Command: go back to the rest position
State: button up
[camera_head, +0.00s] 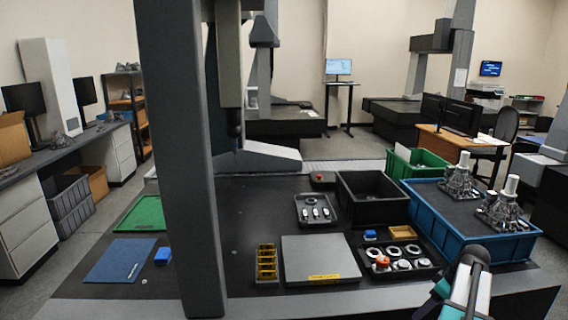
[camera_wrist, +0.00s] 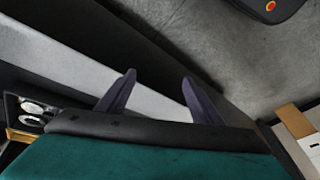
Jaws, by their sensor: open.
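My gripper (camera_wrist: 158,90) shows in the wrist view with its two dark fingers spread apart and nothing between them. Beyond the fingers are a pale grey band, a dark surface and the grey floor. In the head view, part of my arm (camera_head: 468,285) shows at the lower right, beside the front right of the dark table.
The dark table (camera_head: 250,215) holds a black tray of rings (camera_head: 428,270), a grey plate (camera_head: 318,258), a black bin (camera_head: 345,195) and a blue crate (camera_head: 470,245). A grey gantry column (camera_head: 185,150) stands at the left. Grey floor (camera_wrist: 235,45) is clear in the wrist view.

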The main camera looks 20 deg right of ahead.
jog(key=w+a+f+m+g, duration=0.1)
jog(key=w+a+f+g, duration=0.15)
jog(key=a+f, duration=1.05)
jog(key=w+a+f+m+g, duration=0.1)
jog(key=w+a+f+g, duration=0.15)
jog(key=a+f, duration=1.05)
jog(key=s+a+f+g+h, duration=0.1)
jog(key=s+a+f+g, duration=0.1)
jog(key=s+a+f, duration=0.3)
jog(key=s+a+f+g+h, duration=0.1)
jog(key=s+a+f, duration=0.4)
jog(key=s+a, duration=0.9)
jog(key=a, duration=0.7)
jog(key=shift+m+g, duration=0.3)
jog(key=shift+g, duration=0.1)
jog(key=shift+w, duration=0.1)
